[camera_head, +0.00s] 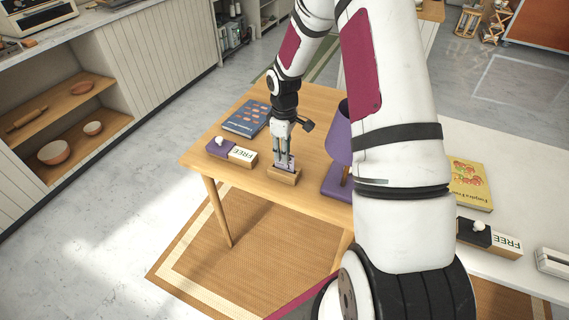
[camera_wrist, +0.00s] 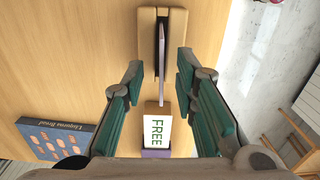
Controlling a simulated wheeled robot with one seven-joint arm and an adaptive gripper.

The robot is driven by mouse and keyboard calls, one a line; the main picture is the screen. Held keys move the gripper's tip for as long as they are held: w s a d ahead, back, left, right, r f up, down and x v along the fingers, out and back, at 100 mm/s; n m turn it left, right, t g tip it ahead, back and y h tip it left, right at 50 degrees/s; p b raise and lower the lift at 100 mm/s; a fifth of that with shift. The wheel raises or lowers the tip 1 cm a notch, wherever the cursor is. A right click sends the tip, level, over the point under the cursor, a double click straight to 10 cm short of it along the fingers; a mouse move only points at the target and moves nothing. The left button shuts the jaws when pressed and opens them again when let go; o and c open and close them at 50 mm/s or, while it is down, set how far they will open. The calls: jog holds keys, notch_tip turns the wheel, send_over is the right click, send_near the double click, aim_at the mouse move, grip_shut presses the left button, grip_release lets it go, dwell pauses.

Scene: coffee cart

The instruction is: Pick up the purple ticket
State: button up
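The purple ticket (camera_head: 284,160) stands upright in a small wooden holder (camera_head: 284,176) on the wooden table. In the wrist view the ticket (camera_wrist: 162,62) shows nearly edge-on as a thin pale purple strip, above the dark slot of the holder (camera_wrist: 147,32). My gripper (camera_head: 283,154) points down over the holder. In the wrist view my gripper (camera_wrist: 160,72) is open, with one finger on each side of the ticket and a visible gap to both. In the head view the fingers partly hide the ticket.
A purple-and-white FREE box (camera_head: 231,152) lies left of the holder, with a blue book (camera_head: 246,118) behind it. A purple lamp (camera_head: 337,148) stands close to the right, partly behind my arm. A white counter at right holds a yellow book (camera_head: 470,187) and another FREE box (camera_head: 489,238).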

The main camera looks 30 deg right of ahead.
jog(key=shift+s+f, duration=0.1)
jog(key=shift+f, duration=2.25)
grip_shut()
